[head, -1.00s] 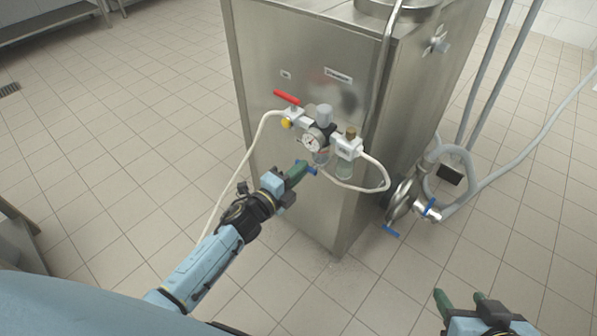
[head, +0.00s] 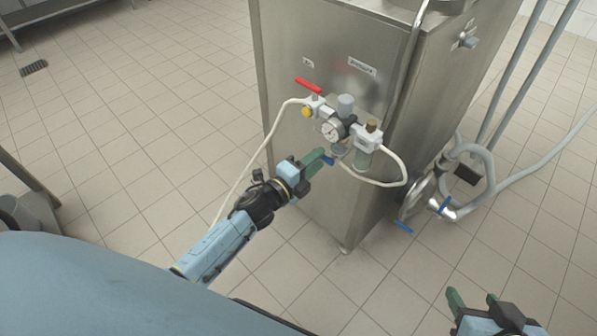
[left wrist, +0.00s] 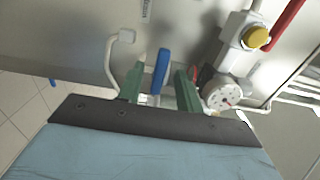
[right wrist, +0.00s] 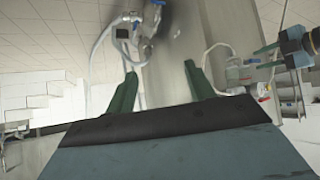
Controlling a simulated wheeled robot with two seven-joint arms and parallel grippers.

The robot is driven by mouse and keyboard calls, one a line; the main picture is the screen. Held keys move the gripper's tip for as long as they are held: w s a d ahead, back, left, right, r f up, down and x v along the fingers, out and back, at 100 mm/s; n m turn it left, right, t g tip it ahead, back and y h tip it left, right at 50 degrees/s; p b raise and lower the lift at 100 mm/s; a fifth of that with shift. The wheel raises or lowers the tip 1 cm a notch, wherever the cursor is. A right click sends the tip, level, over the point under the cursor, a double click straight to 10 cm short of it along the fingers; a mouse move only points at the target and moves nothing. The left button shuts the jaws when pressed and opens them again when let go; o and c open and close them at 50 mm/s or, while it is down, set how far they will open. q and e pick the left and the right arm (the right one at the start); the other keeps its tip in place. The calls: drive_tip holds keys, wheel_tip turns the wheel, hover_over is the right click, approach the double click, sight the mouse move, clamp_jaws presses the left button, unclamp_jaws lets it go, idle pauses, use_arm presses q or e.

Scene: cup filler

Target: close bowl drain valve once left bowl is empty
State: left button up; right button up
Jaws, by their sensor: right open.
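A blue handle (head: 328,160) sits low on the steel cabinet's front, below the pressure gauge (head: 331,130). My left gripper (head: 318,157) is at this handle. In the left wrist view the blue handle (left wrist: 160,70) stands between the two green fingers, with a gap on each side, so the gripper is open around it. Two more blue handles, a lower one (head: 403,227) and an upper one (head: 445,204), are on the pipework right of the cabinet. I cannot tell which is the bowl drain valve. My right gripper (head: 472,297) is open and empty at lower right. No left bowl is recognisable.
The steel cabinet (head: 300,130) carries a red lever (head: 308,86) and a white hose (head: 262,150) near my left arm. Grey hoses (head: 520,180) run along the floor at right. Tiled floor (head: 120,150) is clear at left.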

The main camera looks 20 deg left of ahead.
use_arm(q)
drive_tip(key=p+v, duration=0.3)
drive_tip(key=v, duration=1)
use_arm(e)
drive_tip(key=s+d+f+g+h, duration=0.1)
drive_tip(key=s+d+f+g, duration=0.3)
drive_tip(key=s+f+g, duration=0.2)
drive_tip(key=shift+s+f+h, duration=0.15)
drive_tip(key=shift+s+h, duration=0.25)
drive_tip(key=shift+s, duration=0.6)
drive_tip(key=shift+s, duration=0.1)
